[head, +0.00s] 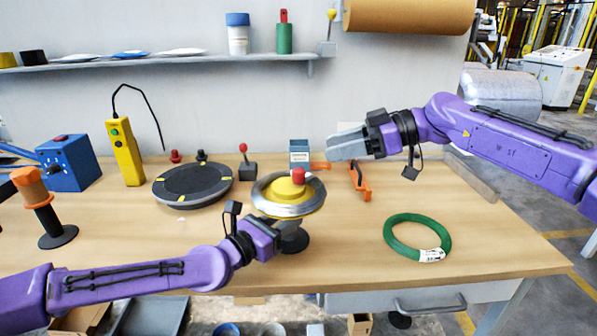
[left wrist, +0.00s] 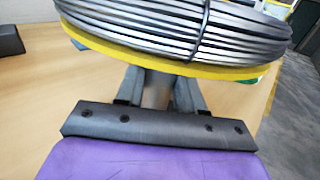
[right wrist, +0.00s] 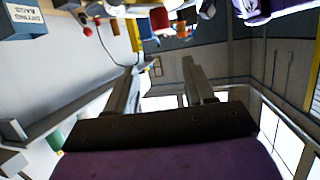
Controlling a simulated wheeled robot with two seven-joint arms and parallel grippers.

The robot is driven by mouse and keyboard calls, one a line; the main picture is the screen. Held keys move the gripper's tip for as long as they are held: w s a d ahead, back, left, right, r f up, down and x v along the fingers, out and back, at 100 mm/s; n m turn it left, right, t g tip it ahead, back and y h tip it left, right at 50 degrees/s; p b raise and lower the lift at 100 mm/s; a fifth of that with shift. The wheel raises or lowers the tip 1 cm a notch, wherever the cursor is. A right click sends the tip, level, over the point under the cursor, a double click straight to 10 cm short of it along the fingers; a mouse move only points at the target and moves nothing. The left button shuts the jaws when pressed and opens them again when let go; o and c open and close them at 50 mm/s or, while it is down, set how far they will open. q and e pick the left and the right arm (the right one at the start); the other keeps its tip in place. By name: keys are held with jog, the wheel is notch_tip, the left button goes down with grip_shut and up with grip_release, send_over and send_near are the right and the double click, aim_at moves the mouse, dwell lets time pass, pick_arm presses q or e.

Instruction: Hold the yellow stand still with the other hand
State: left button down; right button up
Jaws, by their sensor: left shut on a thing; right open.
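The yellow stand (head: 285,188) stands on the workbench, with a silver wire coil (head: 262,200) around its yellow hub and a red knob (head: 298,175) on top. Its dark round base (head: 296,243) shows below. In the left wrist view the coil (left wrist: 180,35) rests on the yellow plate (left wrist: 170,66). My left gripper (head: 288,226) is shut on the stand's post (left wrist: 157,90) under the plate; the wrist partly hides this in the head view. My right gripper (head: 340,146) is open and empty, above and behind the stand, to its right. Its spread fingers (right wrist: 160,78) show in the right wrist view.
A green ring (head: 400,243) with a white label lies at the right. A black turntable (head: 193,186) is left of the stand. An orange-handled tool (head: 360,182) and a small blue-grey box (head: 299,153) are behind it.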

aim_at(302, 170)
jog(key=shift+n+g, duration=0.4)
jog(key=shift+g, duration=0.1)
jog(key=a+f, duration=0.4)
jog(key=a, duration=0.1)
jog(key=a+f, duration=0.2)
jog(key=a, duration=0.1)
jog(key=shift+w+a, duration=0.1)
jog(key=shift+w, duration=0.25)
jog(key=shift+r, duration=0.1)
jog(key=c, duration=1)
